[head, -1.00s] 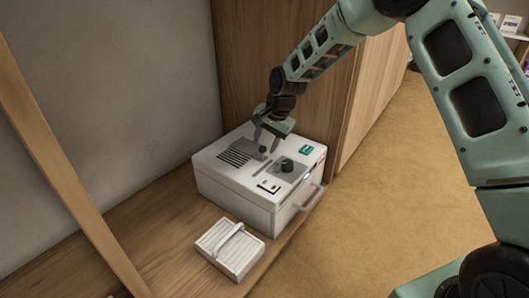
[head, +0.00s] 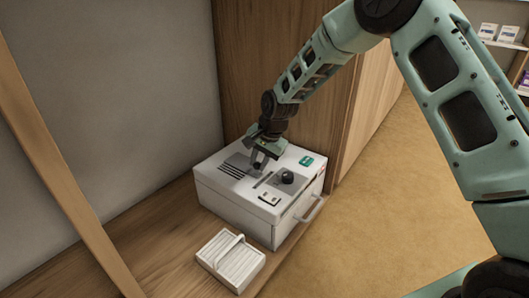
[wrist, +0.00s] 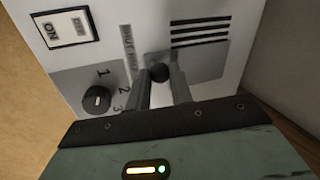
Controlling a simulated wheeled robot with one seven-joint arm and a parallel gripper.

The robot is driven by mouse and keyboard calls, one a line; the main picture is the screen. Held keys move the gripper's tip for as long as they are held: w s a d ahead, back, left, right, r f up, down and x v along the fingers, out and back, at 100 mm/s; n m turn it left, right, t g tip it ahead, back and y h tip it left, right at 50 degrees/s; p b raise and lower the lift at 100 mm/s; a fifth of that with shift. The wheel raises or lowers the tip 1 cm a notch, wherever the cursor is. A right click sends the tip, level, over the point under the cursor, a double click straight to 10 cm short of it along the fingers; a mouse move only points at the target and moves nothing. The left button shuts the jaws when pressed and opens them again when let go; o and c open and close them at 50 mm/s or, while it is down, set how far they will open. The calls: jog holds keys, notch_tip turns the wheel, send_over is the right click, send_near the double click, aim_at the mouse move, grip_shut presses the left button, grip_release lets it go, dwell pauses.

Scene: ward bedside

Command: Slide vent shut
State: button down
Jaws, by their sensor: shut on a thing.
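The vent is on top of a white box (head: 235,205). Its dark slots (wrist: 200,30) are partly covered by a grey slide plate (wrist: 212,62); several slots show beside the plate, also in the head view (head: 231,171). My gripper (wrist: 160,76) is shut on this knob, one finger on each side. In the head view, my gripper (head: 259,163) reaches down onto the box top and mostly hides the knob. A printed scale strip (wrist: 127,48) lies beside the knob.
The box top also holds a numbered dial (wrist: 97,101), an ON rocker switch (wrist: 63,28) and a green label (head: 306,161). A handle (head: 311,208) is on its side. A wooden panel rises behind.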

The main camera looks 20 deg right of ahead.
aim_at(250, 183)
jog(key=s+a, duration=0.1)
jog(key=s+a+p, duration=0.1)
jog(key=shift+a+r, duration=0.2)
jog(key=shift+a, duration=0.2)
jog(key=shift+s+a+f+p, duration=0.25)
jog(key=shift+s+a+p, duration=0.1)
jog(key=shift+a, duration=0.05)
jog(key=c, duration=1.2)
grip_release()
jog(key=shift+c, duration=0.2)
jog(key=p+v, duration=0.6)
jog(key=v, duration=0.6)
